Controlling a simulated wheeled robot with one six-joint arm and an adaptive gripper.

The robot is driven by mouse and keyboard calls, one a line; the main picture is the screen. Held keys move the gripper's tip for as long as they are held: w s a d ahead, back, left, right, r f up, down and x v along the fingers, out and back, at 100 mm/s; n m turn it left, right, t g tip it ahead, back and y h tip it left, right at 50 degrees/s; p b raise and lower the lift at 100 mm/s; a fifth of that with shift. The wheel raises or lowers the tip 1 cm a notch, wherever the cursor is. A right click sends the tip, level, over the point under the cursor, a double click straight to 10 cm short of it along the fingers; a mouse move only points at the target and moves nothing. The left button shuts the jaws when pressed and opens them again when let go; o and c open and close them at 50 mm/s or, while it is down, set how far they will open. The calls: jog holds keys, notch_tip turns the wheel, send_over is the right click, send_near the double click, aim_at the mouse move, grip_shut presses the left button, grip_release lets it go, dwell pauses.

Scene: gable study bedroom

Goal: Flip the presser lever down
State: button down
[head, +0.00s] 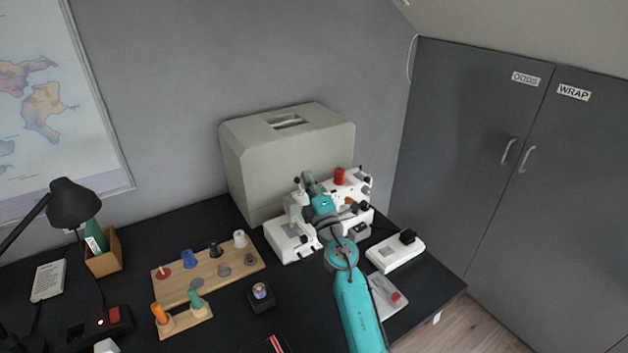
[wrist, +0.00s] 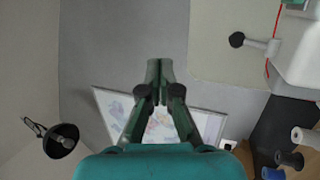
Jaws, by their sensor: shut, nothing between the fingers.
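The white sewing machine (head: 288,238) stands on the black desk in front of a beige case. In the wrist view, part of the machine (wrist: 302,58) shows at the upper right. A short pale lever with a black ball knob, which looks like the presser lever (wrist: 258,45), sticks out from it. In the head view a small black knob shows near the machine's left top, close to my gripper (head: 308,179). My gripper (wrist: 160,70) is shut and empty; in the wrist view the lever is to its right, apart from the fingertips. My arm hides part of the machine.
The beige case (head: 245,165) stands close behind the machine. A wooden spool board (head: 230,267) lies to its left.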

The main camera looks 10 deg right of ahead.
jog(key=shift+s+d+r, duration=0.1)
jog(key=shift+s+r, duration=0.35)
jog(key=shift+s, duration=0.25)
jog(key=shift+s+d+r, duration=0.1)
jog(key=shift+s+r, duration=0.4)
jog(key=shift+s, duration=0.25)
jog(key=shift+s+d+r, duration=0.1)
jog(key=shift+s+r, duration=0.35)
jog(key=shift+s, duration=0.25)
jog(key=s+f+m+g, duration=0.1)
jog(key=s+f+m, duration=0.3)
jog(key=s+f, duration=0.85)
jog(key=s+f+m+g, duration=0.25)
jog(key=s+f, duration=0.65)
jog(key=s, duration=0.7)
jog(key=s+d+r+m+g+h, duration=0.1)
jog(key=s+m, duration=0.5)
jog(key=s, duration=1)
jog(key=s+d+r+m+g+h, duration=0.1)
jog(key=s+m, duration=0.5)
jog(key=s, duration=1.1)
jog(key=shift+s+d+r+g+h, duration=0.3)
jog(key=shift+g+h, duration=0.2)
jog(key=shift+g, duration=0.35)
